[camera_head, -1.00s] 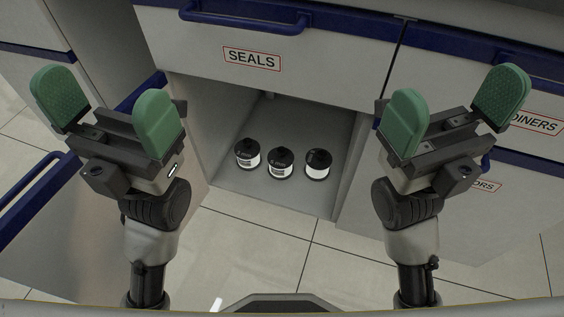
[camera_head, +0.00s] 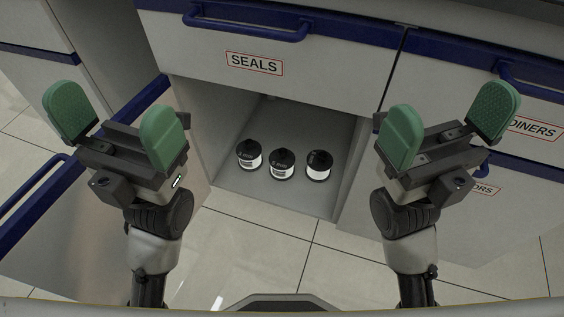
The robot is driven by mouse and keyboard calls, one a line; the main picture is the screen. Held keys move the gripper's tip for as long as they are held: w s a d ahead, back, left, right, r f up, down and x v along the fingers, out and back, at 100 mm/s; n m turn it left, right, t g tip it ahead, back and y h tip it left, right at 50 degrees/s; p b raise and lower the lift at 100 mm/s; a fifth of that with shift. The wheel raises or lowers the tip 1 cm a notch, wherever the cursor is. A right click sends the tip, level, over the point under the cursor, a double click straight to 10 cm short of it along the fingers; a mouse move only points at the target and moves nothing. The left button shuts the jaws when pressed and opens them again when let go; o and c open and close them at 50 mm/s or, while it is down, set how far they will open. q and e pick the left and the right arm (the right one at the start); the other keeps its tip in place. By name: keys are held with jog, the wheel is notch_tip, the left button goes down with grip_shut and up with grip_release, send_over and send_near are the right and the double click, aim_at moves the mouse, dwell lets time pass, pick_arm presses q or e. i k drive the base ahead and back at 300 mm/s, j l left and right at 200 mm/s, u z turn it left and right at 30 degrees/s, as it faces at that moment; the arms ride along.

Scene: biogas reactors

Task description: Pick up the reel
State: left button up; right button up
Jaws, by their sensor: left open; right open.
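I see no thing that is clearly a reel. Three small black, round-topped containers with white labels stand in a row inside an open cupboard: a left one (camera_head: 250,155), a middle one (camera_head: 282,164) and a right one (camera_head: 319,166). They may be bottles or reels; I cannot tell. My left gripper (camera_head: 117,125) has green pads, is open and empty, and is in front of the cupboard to the left. My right gripper (camera_head: 449,123) is open and empty to the right. Both are apart from the containers.
The cupboard floor (camera_head: 270,193) is clear in front of the containers. A drawer (camera_head: 320,62) marked SEALS with a blue handle is above. An open cupboard door (camera_head: 80,220) stands at the left. More drawers are on the right. The tiled floor (camera_head: 270,250) is free.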

aim_at(281, 160)
jog(key=u, duration=0.95)
jog(key=l+u, duration=0.35)
jog(key=k+l+u, duration=0.1)
jog(key=l+u, duration=0.2)
jog(key=l, duration=0.35)
jog(key=k, duration=0.05)
